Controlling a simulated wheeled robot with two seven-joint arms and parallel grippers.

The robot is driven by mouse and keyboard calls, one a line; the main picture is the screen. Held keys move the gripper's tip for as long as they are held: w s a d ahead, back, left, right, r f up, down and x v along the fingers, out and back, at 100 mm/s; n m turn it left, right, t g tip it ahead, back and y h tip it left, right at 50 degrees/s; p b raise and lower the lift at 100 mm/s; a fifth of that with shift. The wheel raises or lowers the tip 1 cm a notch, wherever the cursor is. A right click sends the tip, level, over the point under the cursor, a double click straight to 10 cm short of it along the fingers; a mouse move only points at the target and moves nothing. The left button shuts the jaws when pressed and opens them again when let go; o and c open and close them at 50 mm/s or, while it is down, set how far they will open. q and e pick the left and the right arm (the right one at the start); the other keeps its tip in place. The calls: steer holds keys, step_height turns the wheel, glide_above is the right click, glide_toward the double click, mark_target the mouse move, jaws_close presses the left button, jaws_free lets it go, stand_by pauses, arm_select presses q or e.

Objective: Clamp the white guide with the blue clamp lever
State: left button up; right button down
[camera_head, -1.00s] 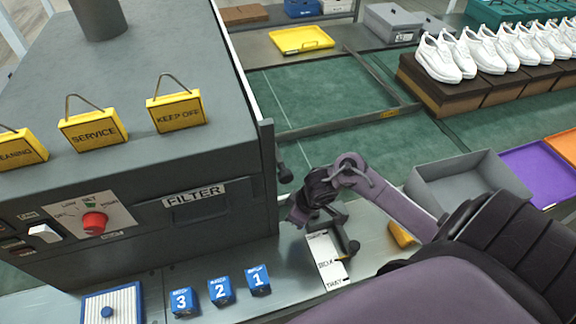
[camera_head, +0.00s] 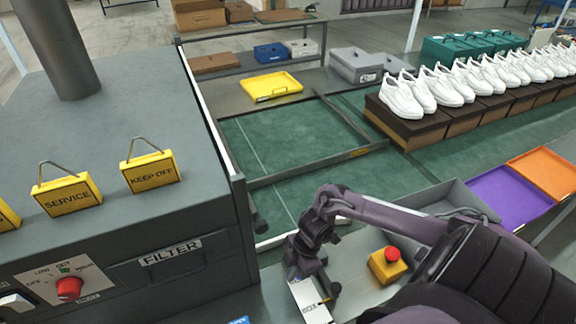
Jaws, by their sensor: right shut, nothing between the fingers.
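My right gripper (camera_head: 308,268) is dark and shut with nothing in it. It is above the grey bench, at the upper end of a white labelled card (camera_head: 310,303). A thin white strip (camera_head: 274,241) runs along the near edge of the green belt, partly behind my right gripper and arm. It may be the white guide, but I cannot tell for sure. My left gripper is not in view.
A yellow box with a red button (camera_head: 388,265) stands on the bench right of my gripper. The grey filter machine (camera_head: 120,235) blocks the left. A grey bin (camera_head: 452,196) is behind my right arm. White shoes (camera_head: 440,88) stand on brown boxes. The green belt (camera_head: 300,135) is mostly clear.

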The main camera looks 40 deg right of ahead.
steer(key=shift+s+d+n, duration=0.2)
steer(key=shift+d+n, duration=0.05)
steer(key=shift+n, duration=0.25)
steer(key=shift+r, duration=0.1)
stand_by(0.3)
steer(key=p+v, duration=0.7)
steer(key=v, duration=0.2)
steer(key=shift+d+r+p, duration=0.2)
steer(key=shift+r+p, duration=0.15)
steer(key=shift+p, duration=0.05)
